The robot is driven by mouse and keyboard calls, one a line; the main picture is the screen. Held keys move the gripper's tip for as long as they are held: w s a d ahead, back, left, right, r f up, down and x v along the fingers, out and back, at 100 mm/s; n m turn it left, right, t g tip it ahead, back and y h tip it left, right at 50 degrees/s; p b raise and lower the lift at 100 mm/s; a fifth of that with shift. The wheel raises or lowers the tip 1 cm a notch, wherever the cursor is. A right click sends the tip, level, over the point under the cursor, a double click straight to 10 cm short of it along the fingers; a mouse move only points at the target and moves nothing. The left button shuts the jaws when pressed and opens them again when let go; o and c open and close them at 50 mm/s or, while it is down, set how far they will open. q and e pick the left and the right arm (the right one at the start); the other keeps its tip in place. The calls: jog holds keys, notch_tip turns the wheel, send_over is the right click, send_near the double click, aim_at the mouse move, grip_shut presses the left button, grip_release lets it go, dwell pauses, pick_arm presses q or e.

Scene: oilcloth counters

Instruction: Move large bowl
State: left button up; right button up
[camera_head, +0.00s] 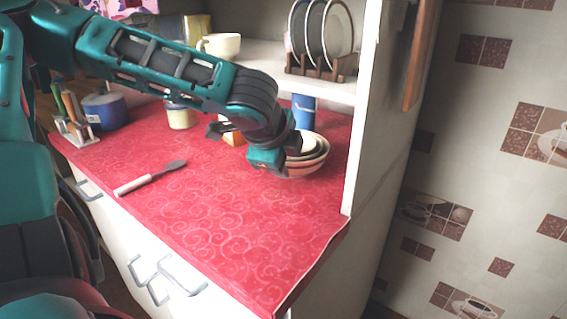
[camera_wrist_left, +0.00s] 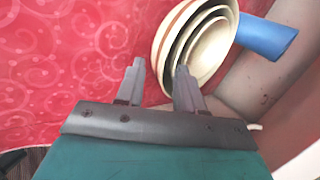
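The large bowl (camera_head: 312,169) is the outermost of a nested stack on the red counter, cream with an orange band. In the left wrist view the large bowl (camera_wrist_left: 158,48) is at top centre, with smaller bowls (camera_wrist_left: 205,45) inside it. My left gripper (camera_head: 279,171) is at the stack's left side in the head view, its fingers mostly hidden there. In the left wrist view the left gripper (camera_wrist_left: 160,68) is open, with the large bowl's near edge showing between its fingertips. I cannot tell whether they touch it. My right gripper is not in view.
A blue cup (camera_head: 304,110) stands behind the bowls, near the cabinet side wall (camera_head: 372,135). A spatula (camera_head: 150,179) lies on the left of the counter. A plate rack (camera_head: 322,66) stands on the shelf above. The counter's front right is clear.

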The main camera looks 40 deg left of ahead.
pick_arm(q)
jog(key=shift+w+f, duration=0.1)
grip_shut()
dwell(0.4)
